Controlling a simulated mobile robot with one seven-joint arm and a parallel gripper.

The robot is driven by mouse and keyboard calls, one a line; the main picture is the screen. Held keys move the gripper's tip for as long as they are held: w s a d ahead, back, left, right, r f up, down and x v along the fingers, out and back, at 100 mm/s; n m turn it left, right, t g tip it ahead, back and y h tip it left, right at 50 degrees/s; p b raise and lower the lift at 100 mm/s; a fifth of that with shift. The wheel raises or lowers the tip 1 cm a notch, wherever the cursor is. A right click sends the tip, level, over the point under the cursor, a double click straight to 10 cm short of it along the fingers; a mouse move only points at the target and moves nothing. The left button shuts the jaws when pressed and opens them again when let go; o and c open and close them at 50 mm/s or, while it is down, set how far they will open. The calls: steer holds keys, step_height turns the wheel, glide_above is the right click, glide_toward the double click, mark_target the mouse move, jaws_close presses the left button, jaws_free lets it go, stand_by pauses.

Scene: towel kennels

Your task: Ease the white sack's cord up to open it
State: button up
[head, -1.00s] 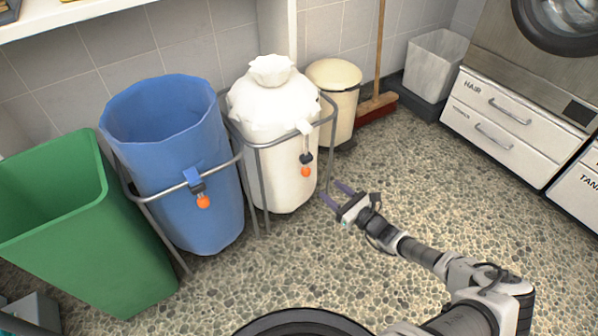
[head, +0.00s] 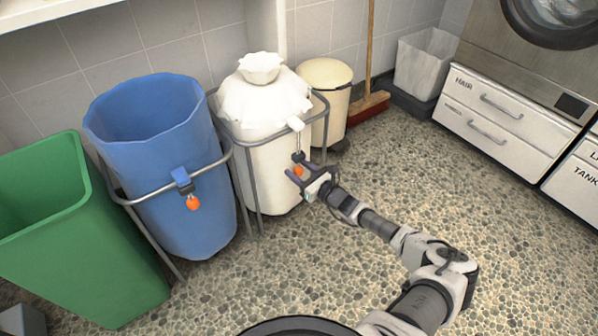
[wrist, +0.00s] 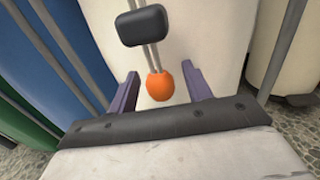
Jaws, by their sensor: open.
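The white sack (head: 262,112) stands upright in a grey metal frame, its gathered neck (head: 261,66) drawn together at the top. Its cord hangs down the front from a white tab, through a dark toggle (head: 298,156), to an orange ball (head: 298,171). In the wrist view the twin cord strands pass through the dark toggle (wrist: 142,26) above the orange ball (wrist: 160,86). My gripper (head: 300,172) is open at the front of the sack. Its purple fingers (wrist: 162,88) stand on either side of the orange ball, apart from it.
A blue sack (head: 165,170) in a similar frame, with its own toggle and orange ball, stands left of the white sack. A green bin (head: 75,240) is further left. A cream lidded bin (head: 328,95) stands behind right. The pebbled floor (head: 440,190) at right is clear.

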mark_target(290, 141)
steer(key=shift+w, duration=0.1)
jaws_close()
step_height(290, 141, up, 10)
steer(key=p, duration=0.7)
steer(key=shift+a+f, duration=0.1)
steer(key=shift+f, duration=0.1)
jaws_free()
steer(key=shift+r, duration=0.1)
